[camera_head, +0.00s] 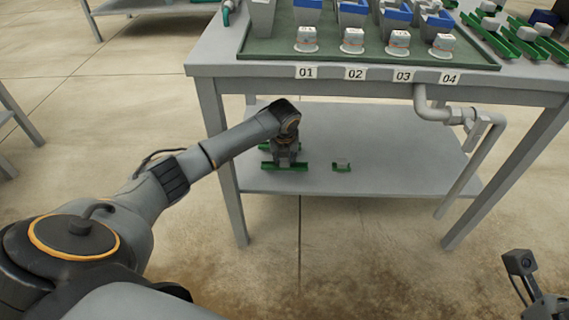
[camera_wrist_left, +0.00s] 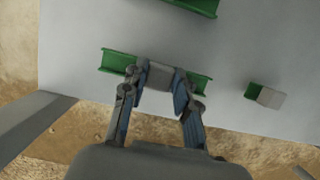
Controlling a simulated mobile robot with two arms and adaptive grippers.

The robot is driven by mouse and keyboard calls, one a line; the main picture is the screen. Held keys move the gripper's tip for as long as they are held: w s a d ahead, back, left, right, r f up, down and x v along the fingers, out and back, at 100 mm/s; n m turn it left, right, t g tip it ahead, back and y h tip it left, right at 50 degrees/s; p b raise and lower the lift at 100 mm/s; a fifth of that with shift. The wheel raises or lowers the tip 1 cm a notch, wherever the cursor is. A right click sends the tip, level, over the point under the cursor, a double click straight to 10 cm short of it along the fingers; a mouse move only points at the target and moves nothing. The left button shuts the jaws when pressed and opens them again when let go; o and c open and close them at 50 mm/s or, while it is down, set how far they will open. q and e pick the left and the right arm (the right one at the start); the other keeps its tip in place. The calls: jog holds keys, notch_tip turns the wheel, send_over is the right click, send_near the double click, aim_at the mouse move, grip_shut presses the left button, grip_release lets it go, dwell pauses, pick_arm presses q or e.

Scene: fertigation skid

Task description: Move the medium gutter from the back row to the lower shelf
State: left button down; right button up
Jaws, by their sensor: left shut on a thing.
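My left gripper (camera_head: 286,150) reaches under the table top and points down at the lower shelf (camera_head: 395,172). It is shut on the grey block of a green gutter (camera_head: 299,166). In the left wrist view, the fingers (camera_wrist_left: 161,90) close around this block (camera_wrist_left: 160,75), and the gutter (camera_wrist_left: 197,82) sticks out on both sides. The gutter is at the shelf's surface near its front left; I cannot tell whether it touches. A short green gutter with a grey block (camera_head: 342,166) stands to its right. Another green gutter (camera_wrist_left: 200,6) lies behind it, partly hidden in the head view.
The table top (camera_head: 222,52) hangs over the shelf, with labels 01 to 04 on its front edge. A green tray (camera_head: 268,47) there holds blue-and-grey containers and white-capped pieces. More green gutters (camera_head: 492,35) lie at top right. A grey pipe (camera_head: 466,165) runs down at the shelf's right.

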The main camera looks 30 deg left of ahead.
pick_arm(q)
jog(key=shift+f, duration=0.5)
jog(key=shift+r, duration=0.15)
jog(key=c, duration=1)
grip_release()
